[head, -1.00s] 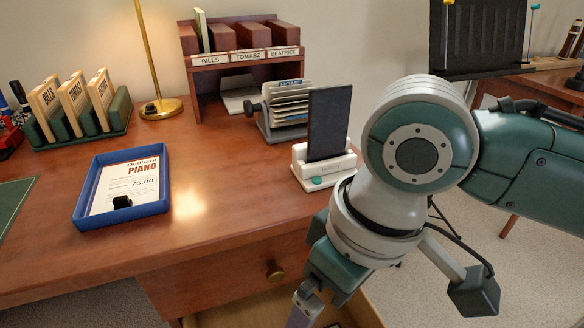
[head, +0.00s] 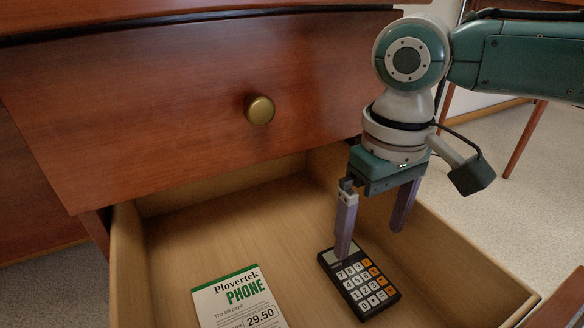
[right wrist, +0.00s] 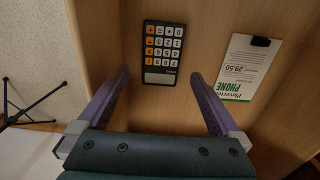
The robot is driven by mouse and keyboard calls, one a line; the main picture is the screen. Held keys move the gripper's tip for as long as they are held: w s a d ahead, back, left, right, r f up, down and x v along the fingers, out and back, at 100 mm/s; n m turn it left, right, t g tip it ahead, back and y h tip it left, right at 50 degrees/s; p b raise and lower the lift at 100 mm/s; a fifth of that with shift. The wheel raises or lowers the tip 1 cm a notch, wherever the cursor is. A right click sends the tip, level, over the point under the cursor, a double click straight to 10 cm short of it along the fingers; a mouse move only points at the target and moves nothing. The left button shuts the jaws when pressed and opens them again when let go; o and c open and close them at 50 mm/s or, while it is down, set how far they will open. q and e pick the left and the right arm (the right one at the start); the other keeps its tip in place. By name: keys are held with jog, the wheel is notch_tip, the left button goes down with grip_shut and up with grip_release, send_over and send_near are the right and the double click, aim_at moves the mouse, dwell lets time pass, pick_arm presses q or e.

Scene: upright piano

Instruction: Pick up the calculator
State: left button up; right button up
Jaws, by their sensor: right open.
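The calculator (head: 361,283) is black with white and orange keys and lies face up on the floor of the open lower drawer. In the right wrist view the calculator (right wrist: 163,52) lies ahead of the fingers, between their lines. My right gripper (head: 372,228) is open and empty, pointing down over the drawer. In the head view one finger overlaps the top of the calculator's display and the other is to its right. In the right wrist view the gripper (right wrist: 160,100) has its fingers wide apart, with neither seen touching the calculator. My left gripper is not in view.
A Plovertek phone bill (head: 240,300) lies left of the calculator in the drawer; a black clip shows on it in the wrist view. The drawer's right wall (head: 470,255) rises beside the calculator. A closed drawer with a brass knob (head: 259,109) is above, behind.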

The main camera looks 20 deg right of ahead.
aim_at(357, 273)
notch_tip(357, 273, down, 4)
jog(key=shift+r+b, duration=0.15)
jog(key=shift+b, duration=0.95)
jog(key=f+b, duration=0.5)
jog(key=shift+w+a, duration=0.1)
jog(key=shift+a, duration=0.1)
jog(key=shift+r, duration=0.1)
jog(key=c, duration=1.2)
